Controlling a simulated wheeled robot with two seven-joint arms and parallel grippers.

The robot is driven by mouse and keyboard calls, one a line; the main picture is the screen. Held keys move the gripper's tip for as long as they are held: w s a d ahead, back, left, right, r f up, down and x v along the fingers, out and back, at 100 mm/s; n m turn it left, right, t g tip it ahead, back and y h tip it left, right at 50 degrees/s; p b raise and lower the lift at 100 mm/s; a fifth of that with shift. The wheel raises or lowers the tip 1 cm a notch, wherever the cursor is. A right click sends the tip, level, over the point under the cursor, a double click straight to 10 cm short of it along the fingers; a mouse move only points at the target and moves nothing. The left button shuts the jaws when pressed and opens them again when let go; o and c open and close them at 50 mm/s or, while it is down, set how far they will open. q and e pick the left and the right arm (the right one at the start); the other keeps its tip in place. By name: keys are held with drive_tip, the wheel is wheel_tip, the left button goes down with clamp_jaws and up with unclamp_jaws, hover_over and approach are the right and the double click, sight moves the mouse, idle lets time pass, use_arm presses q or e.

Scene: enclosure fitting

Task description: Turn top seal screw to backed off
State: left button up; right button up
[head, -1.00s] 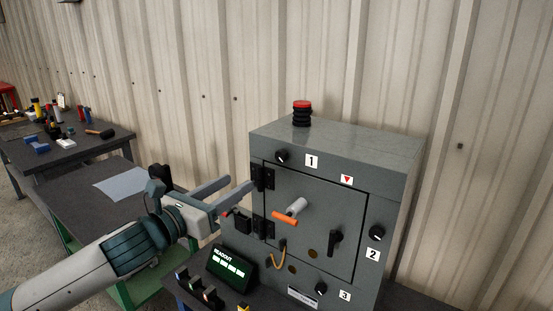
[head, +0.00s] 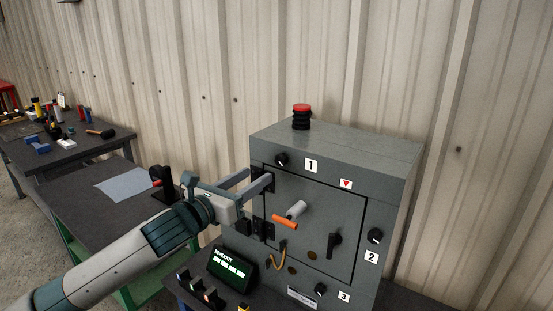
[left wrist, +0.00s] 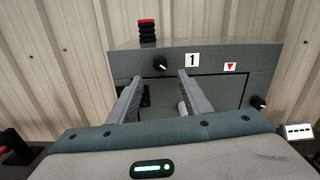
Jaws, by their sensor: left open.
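The top seal screw is the black knob (head: 281,160) beside the label 1 (head: 311,165), high on the front of the grey enclosure (head: 335,143). The knob also shows in the left wrist view (left wrist: 160,64), ahead of and between the fingers. My left gripper (head: 258,180) is open and empty, its fingers pointing at the enclosure's upper left front, just below and left of the knob. In the left wrist view the left gripper (left wrist: 160,82) has its two fingers well apart. No contact with the knob can be made out. My right gripper is not in view.
The closed door carries an orange-tipped handle (head: 286,221) and a black latch (head: 334,244). Knobs stand by labels 2 (head: 372,257) and 3 (head: 344,296). A red-and-black stack (head: 301,117) is on top. A readout box (head: 232,268) stands in front.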

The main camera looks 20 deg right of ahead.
sight(279, 161)
use_arm(q)
drive_tip(key=p+x, duration=0.2)
drive_tip(key=x, duration=0.7)
drive_tip(key=shift+p, duration=0.3)
drive_tip(key=shift+x, duration=0.8)
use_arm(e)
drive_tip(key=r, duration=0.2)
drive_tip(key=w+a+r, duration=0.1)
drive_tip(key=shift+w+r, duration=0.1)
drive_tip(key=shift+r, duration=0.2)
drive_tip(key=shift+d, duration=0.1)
use_arm(q)
drive_tip(key=c, duration=1)
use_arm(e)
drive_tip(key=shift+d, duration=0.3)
